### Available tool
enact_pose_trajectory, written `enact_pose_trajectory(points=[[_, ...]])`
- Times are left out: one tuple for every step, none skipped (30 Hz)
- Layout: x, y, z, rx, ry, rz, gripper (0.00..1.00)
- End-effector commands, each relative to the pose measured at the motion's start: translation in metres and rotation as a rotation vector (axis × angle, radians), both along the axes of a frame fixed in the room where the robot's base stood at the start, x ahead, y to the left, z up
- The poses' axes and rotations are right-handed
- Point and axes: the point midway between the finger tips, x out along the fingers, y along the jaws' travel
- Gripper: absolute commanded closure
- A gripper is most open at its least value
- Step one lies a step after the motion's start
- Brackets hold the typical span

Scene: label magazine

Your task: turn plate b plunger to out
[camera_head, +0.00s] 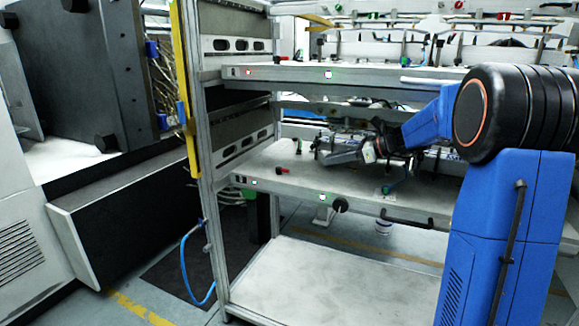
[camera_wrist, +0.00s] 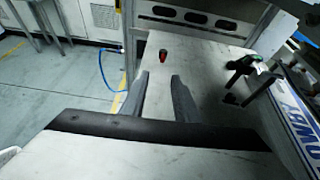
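A small red-topped black knob, which may be the plate b plunger, stands on the pale lower shelf plate (camera_wrist: 205,60). It shows in the wrist view (camera_wrist: 163,55), just beyond the fingertips. My gripper (camera_wrist: 159,76) is open and empty, with a clear gap between its two grey fingers and the knob apart from them. In the head view my gripper (camera_head: 326,157) reaches in low over the lower shelf from the right. Small red-and-black parts (camera_head: 281,171) lie left of it there. I cannot read any plate label or the plunger's in or out position.
A green-and-black clamp (camera_wrist: 240,65) stands right of the fingers, beside a lettered rail (camera_wrist: 292,110). The upper shelf (camera_head: 350,73) lies above my arm. A black round knob (camera_head: 340,205) and handle (camera_head: 408,219) project from the lower shelf's front edge.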

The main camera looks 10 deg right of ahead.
Motion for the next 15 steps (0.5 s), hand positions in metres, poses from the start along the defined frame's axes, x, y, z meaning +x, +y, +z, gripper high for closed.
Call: enact_pose_trajectory(points=[[0.003,-0.003,0.0,0.012,0.005,-0.008,0.72],[0.005,-0.003,0.0,0.017,0.006,-0.011,0.72],[0.007,-0.003,-0.001,0.021,0.007,-0.013,0.72],[0.008,-0.002,-0.001,0.023,0.008,-0.014,0.72],[0.009,0.0,-0.002,0.023,0.008,-0.013,0.72],[0.011,0.003,-0.003,0.024,0.009,-0.012,0.72],[0.013,0.006,-0.005,0.023,0.008,-0.011,0.72],[0.015,0.009,-0.006,0.023,0.008,-0.011,0.72],[0.018,0.013,-0.009,0.022,0.009,-0.012,0.72],[0.02,0.017,-0.011,0.023,0.009,-0.011,0.72],[0.023,0.021,-0.012,0.021,0.009,-0.009,0.72],[0.026,0.027,-0.015,0.021,0.009,-0.009,0.72],[0.03,0.03,-0.017,0.021,0.009,-0.01,0.72],[0.032,0.034,-0.019,0.021,0.009,-0.01,0.72],[0.036,0.04,-0.022,0.022,0.009,-0.009,0.72]])
